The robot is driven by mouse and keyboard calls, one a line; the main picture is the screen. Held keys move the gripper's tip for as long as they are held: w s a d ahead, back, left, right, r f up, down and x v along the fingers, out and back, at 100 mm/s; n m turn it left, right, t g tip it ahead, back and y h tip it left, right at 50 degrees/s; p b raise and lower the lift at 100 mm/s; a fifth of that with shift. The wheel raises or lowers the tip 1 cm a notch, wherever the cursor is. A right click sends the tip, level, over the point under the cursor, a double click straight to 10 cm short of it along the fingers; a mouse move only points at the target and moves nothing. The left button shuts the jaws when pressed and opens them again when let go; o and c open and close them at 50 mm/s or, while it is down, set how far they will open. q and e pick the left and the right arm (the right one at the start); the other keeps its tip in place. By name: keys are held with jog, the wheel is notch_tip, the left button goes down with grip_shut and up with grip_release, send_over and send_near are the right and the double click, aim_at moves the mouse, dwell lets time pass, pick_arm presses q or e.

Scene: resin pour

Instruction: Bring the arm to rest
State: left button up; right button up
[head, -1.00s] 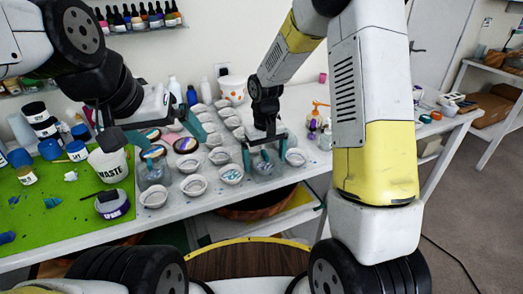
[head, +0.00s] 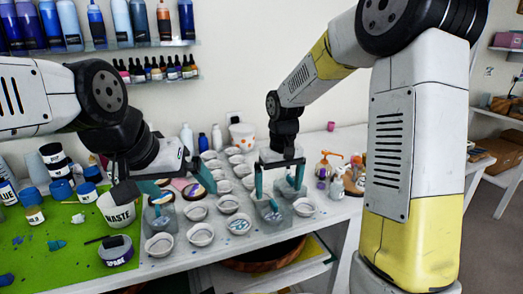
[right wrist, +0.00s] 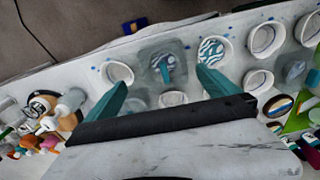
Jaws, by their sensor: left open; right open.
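My left gripper (head: 180,184) is open at the left of the work table, its teal fingers near a clear jar (head: 160,217). My right gripper (head: 280,190) is open and empty, its teal fingers above a clear square cup (head: 272,212). In the right wrist view the right gripper (right wrist: 164,82) has its fingers apart, with the clear cup (right wrist: 178,52) and a teal stick in it visible between them. No object is held by either gripper.
Rows of small white cups (head: 201,234) fill the table's middle. Several bottles (head: 338,187) stand at right.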

jog(key=s+d+r+m+t+y, duration=0.1)
jog(key=s+d+r+t, duration=0.1)
jog(key=s+r, duration=0.5)
jog(key=s+d+r+m+t+y, duration=0.1)
jog(key=s+d+r, duration=0.4)
jog(key=s, duration=0.7)
jog(key=r+m+t, duration=0.1)
jog(key=t, duration=0.1)
jog(key=shift+s+r+t, duration=0.25)
jog(key=shift+r+t, duration=0.05)
jog(key=shift+r, duration=0.05)
